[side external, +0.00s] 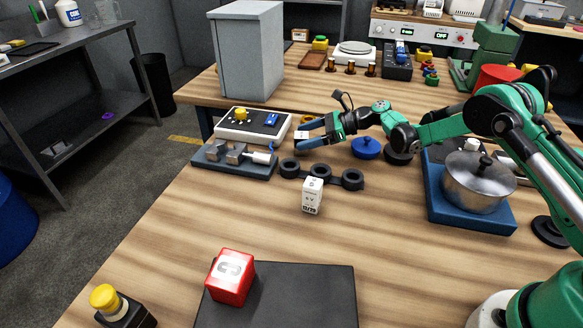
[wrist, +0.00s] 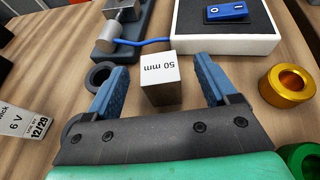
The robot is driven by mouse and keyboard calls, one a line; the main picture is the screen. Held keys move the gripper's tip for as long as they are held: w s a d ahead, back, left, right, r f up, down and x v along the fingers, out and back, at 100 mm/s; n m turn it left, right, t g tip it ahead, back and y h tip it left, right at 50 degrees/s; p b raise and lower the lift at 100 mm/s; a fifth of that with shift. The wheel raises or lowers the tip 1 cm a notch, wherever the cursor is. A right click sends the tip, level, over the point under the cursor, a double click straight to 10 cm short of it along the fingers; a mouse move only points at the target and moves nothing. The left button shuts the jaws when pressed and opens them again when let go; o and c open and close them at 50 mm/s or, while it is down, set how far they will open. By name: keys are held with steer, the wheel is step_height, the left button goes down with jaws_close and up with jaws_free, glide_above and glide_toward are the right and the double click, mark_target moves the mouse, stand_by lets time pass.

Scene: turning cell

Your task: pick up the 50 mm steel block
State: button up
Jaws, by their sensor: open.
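The steel block (wrist: 160,80) is a pale grey cube marked "50 mm", which reads upside down in the wrist view. It stands on the wooden table between my two blue fingers, with a visible gap on each side. My gripper (wrist: 161,72) is open, one finger left and one right of the block. In the side external view, my gripper (side external: 307,137) is low over the table behind the row of black rings. A small part of the block (side external: 301,134) shows between the fingers there; the rest is hidden by them.
A white control box (side external: 252,127) and a dark fixture (side external: 235,160) with grey parts and a blue cable lie close by. Black rings (side external: 320,173) and a white 6 V box (side external: 312,196) stand in front. A gold ring (wrist: 287,88) is right of my fingers.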

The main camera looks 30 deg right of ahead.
steer(key=shift+w+a+f, duration=0.25)
steer(key=shift+w+a, duration=0.1)
steer(key=shift+a, duration=0.25)
steer(key=shift+c, duration=0.2)
jaws_close()
